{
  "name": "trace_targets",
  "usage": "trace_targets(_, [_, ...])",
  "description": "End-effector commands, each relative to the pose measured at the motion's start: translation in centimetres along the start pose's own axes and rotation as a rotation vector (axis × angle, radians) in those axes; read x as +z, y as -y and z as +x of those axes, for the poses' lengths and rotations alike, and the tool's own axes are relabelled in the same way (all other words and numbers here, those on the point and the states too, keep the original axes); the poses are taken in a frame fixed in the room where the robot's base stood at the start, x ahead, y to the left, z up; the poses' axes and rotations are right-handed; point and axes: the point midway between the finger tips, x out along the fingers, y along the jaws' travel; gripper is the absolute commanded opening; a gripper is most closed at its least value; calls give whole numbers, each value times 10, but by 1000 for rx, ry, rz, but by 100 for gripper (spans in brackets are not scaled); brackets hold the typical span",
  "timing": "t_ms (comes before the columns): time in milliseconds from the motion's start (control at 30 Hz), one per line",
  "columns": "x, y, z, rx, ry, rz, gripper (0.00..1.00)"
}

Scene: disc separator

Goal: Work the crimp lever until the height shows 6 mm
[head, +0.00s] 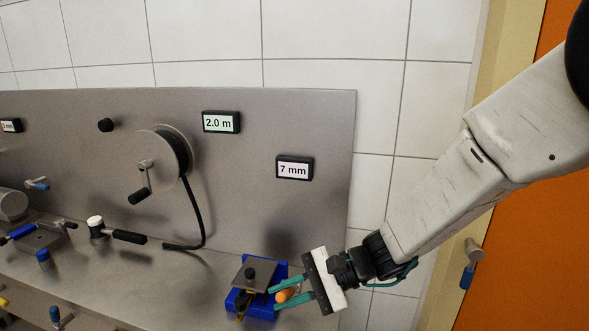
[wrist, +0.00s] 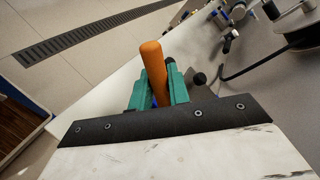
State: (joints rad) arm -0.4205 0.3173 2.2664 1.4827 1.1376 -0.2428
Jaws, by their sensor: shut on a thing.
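The crimp tool is a blue block with a grey plate (head: 253,272) on top, at the right end of the bench in the head view. Its lever has an orange handle (head: 287,295), which also shows in the wrist view (wrist: 153,70) standing up between the green fingers. My gripper (head: 281,295) is shut on the orange handle, and its fingers (wrist: 158,92) lie on both sides of it. The height display (head: 293,169) on the panel reads 7 mm. The lower part of the lever is mostly hidden by my fingers.
A cable reel (head: 162,168) with a crank is on the panel, and its black cable hangs to the bench. A second display (head: 220,122) reads 2.0 m. A black-handled lever (head: 118,234) and blue-handled parts stand to the left. A door handle (head: 471,262) is at the right.

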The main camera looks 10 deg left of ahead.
Motion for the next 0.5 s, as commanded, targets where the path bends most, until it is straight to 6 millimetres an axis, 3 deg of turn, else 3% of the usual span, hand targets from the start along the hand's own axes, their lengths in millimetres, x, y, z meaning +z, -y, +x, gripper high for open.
trace_targets(500, [-5, -40, 24, 2, -191, -336, 0])
